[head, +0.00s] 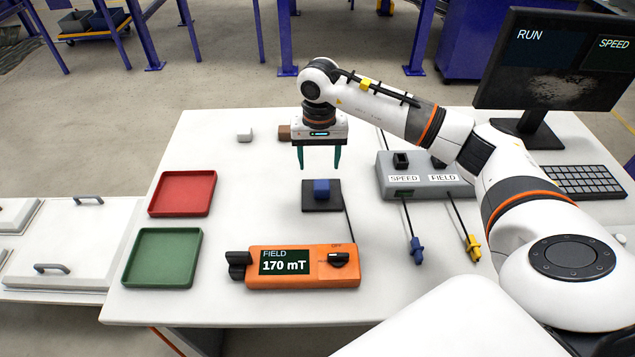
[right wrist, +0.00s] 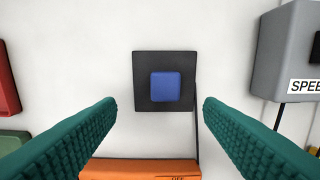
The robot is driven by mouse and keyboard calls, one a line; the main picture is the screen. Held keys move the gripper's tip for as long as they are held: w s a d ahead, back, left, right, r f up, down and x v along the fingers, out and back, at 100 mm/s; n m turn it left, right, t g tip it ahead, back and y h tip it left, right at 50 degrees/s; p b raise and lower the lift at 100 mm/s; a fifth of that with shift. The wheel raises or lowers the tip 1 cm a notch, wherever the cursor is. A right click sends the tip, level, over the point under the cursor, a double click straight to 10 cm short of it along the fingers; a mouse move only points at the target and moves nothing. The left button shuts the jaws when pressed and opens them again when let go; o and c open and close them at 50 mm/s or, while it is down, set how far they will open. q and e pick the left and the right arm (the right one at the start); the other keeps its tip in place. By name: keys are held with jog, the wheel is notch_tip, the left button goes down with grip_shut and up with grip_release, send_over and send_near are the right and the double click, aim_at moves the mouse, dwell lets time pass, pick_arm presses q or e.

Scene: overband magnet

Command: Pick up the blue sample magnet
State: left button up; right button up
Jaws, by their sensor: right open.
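The blue sample magnet (head: 321,188) is a small blue block on a dark square pad (head: 313,207) in the middle of the white table. It also shows in the right wrist view (right wrist: 165,86), on the pad (right wrist: 143,103), ahead of the fingers and between their lines. My right gripper (head: 319,164) is open and empty, with teal fingers pointing down. It hangs above the magnet, apart from it. My left gripper is not in view.
An orange field meter (head: 300,281) sits in front of the pad. Red (head: 153,207) and green (head: 128,283) trays lie left. White (head: 244,134) and brown (head: 284,132) blocks lie behind.

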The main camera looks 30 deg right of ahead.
aim_at(322, 184)
jog(key=f, duration=0.3)
jog(key=shift+s+f, duration=0.2)
jog(key=shift+f, duration=0.1)
jog(key=shift+w+d+f+p, duration=0.1)
jog(key=shift+f+p, duration=0.2)
jog(key=shift+f, duration=0.3)
jog(key=f, duration=0.3)
jog(key=shift+d+f+p, duration=0.25)
jog(key=shift+p, duration=0.1)
jog(key=shift+f, duration=0.45)
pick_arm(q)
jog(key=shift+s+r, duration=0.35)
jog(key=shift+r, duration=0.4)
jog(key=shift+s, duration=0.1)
pick_arm(e)
jog(key=shift+c, duration=0.2)
jog(key=shift+c, duration=1.4)
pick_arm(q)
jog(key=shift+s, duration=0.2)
pick_arm(e)
jog(key=shift+r, duration=0.1)
jog(key=c, duration=0.8)
